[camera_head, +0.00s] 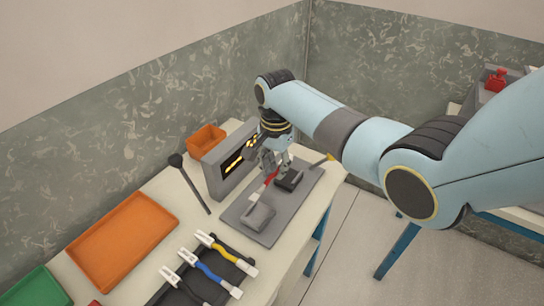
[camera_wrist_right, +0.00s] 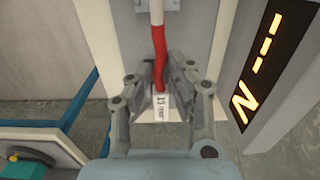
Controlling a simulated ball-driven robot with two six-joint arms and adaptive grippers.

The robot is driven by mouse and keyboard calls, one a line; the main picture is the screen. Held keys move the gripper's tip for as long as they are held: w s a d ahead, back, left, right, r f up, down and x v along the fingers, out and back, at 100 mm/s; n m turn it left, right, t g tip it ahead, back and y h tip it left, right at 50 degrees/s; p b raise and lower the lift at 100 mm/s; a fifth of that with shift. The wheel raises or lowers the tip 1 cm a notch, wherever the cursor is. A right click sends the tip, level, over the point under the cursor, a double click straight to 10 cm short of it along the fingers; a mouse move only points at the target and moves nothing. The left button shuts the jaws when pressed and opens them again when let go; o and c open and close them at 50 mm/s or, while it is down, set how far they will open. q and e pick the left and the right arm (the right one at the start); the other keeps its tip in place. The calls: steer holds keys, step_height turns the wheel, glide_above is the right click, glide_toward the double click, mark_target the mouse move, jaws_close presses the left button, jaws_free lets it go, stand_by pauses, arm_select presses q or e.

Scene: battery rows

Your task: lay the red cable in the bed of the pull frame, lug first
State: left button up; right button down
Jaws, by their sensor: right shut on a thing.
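The red cable (camera_head: 272,175) is in my right gripper (camera_head: 271,158), over the pull frame (camera_head: 290,201). The frame is a grey plate with a lighter grey block (camera_head: 259,216) at its near end and a dark block (camera_head: 289,179) farther along. In the right wrist view, the red cable (camera_wrist_right: 158,62) runs between the fingers of my right gripper (camera_wrist_right: 163,98). A white printed tag (camera_wrist_right: 162,106) is on it at the fingertips, and its white end points up the picture. I cannot tell whether the cable touches the bed. My left gripper is out of view.
A grey panel with a lit display (camera_head: 231,165) stands left of the plate. An orange tray (camera_head: 122,240), an orange bin (camera_head: 206,140) and a black-knobbed lever (camera_head: 189,181) stand on the bench.

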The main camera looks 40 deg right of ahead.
mark_target(276, 197)
steer(key=shift+s+d, duration=0.1)
steer(key=shift+p, duration=0.35)
steer(key=shift+f+b, duration=0.45)
steer(key=shift+f, duration=0.2)
steer(key=shift+f+b, duration=0.5)
steer(key=shift+f, duration=0.25)
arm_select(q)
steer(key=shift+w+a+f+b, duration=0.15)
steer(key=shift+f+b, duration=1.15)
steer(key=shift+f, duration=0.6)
arm_select(e)
steer(key=shift+f, duration=1.95)
steer(key=c, duration=1.1)
jaws_free()
steer(key=shift+c, duration=0.2)
